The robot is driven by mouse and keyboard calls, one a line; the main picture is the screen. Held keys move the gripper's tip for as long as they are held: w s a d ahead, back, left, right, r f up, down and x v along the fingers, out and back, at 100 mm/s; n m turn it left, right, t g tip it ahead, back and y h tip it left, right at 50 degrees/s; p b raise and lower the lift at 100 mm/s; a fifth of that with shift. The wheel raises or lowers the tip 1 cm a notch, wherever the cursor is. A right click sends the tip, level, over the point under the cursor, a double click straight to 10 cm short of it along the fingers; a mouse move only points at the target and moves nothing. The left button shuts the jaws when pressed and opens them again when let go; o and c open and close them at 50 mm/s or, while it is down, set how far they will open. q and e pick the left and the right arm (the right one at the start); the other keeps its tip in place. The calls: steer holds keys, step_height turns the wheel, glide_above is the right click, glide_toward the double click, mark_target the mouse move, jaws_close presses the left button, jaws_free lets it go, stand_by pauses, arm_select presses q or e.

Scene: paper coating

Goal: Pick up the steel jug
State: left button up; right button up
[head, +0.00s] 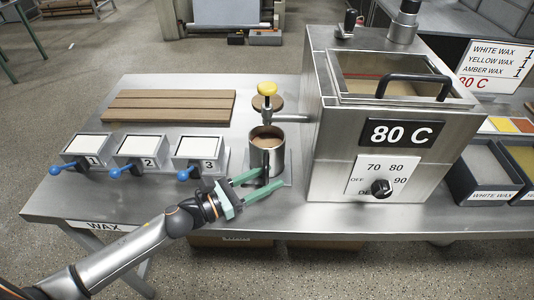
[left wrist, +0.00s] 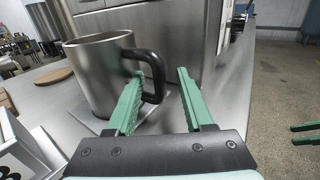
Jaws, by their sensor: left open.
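The steel jug (head: 267,158) stands upright under the spout of the wax tank, with brown contents showing at its top. In the left wrist view the jug (left wrist: 97,78) is at the left, with its black handle (left wrist: 158,72) towards my gripper. My left gripper (head: 265,180) is open at the jug's front side. In the left wrist view its green fingers (left wrist: 160,77) lie either side of the handle's outer bar, the left finger overlapping the handle. I cannot tell whether they touch. Green fingers at the right edge, apart, look like my right gripper (left wrist: 306,134).
The wax tank (head: 340,185), marked 80 C, stands close right of the jug. A yellow-knobbed valve (head: 267,88) and spout (head: 285,118) are above and behind it. Three numbered trays (head: 200,152) with blue handles lie left. Brown boards (head: 170,106) lie behind them.

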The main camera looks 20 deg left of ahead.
arm_select(q)
jaws_close()
stand_by(0.4)
stand_by(1.0)
